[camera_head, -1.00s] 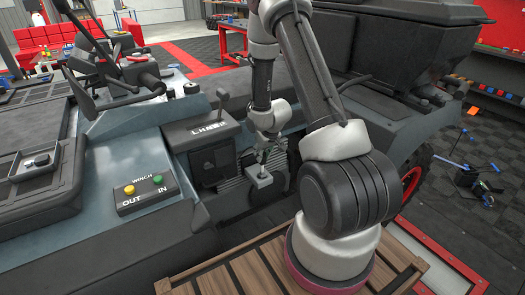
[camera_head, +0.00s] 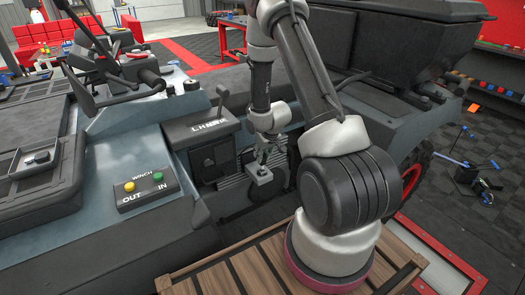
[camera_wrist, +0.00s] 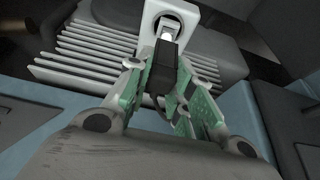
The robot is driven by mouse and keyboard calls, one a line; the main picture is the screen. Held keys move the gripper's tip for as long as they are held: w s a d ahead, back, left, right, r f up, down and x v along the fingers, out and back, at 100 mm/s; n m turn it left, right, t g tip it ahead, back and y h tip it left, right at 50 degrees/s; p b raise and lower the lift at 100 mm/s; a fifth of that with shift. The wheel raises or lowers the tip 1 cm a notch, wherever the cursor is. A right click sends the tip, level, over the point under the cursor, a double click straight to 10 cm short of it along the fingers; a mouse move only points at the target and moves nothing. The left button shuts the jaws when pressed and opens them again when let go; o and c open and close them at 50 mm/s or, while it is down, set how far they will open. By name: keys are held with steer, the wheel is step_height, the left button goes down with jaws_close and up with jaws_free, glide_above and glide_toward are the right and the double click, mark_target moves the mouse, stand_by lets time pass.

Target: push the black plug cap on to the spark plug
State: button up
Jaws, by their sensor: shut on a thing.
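In the wrist view the black plug cap (camera_wrist: 163,68) sits between the green-padded fingers of my gripper (camera_wrist: 160,84), which is shut on it. The cap points toward the pale block. The spark plug (camera_wrist: 167,36) shows as a short white piece just beyond the cap's far end, in front of a dark round opening in the block. The two line up closely; I cannot tell whether they touch or how far the cap covers the plug. In the head view my gripper (camera_head: 264,150) is just above the small grey block, and the cap is too small to make out.
Pale cooling fins (camera_wrist: 95,60) lie beside the block. In the head view a lever box (camera_head: 203,130) and the winch button panel (camera_head: 143,189) stand left of my arm. Dark vehicle bodywork closely surrounds the engine bay.

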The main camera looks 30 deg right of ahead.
steer(key=shift+f, duration=0.4)
steer(key=shift+f, duration=0.65)
stand_by(0.5)
steer(key=o, duration=1)
steer(key=shift+r, duration=0.15)
steer(key=v, duration=1.2)
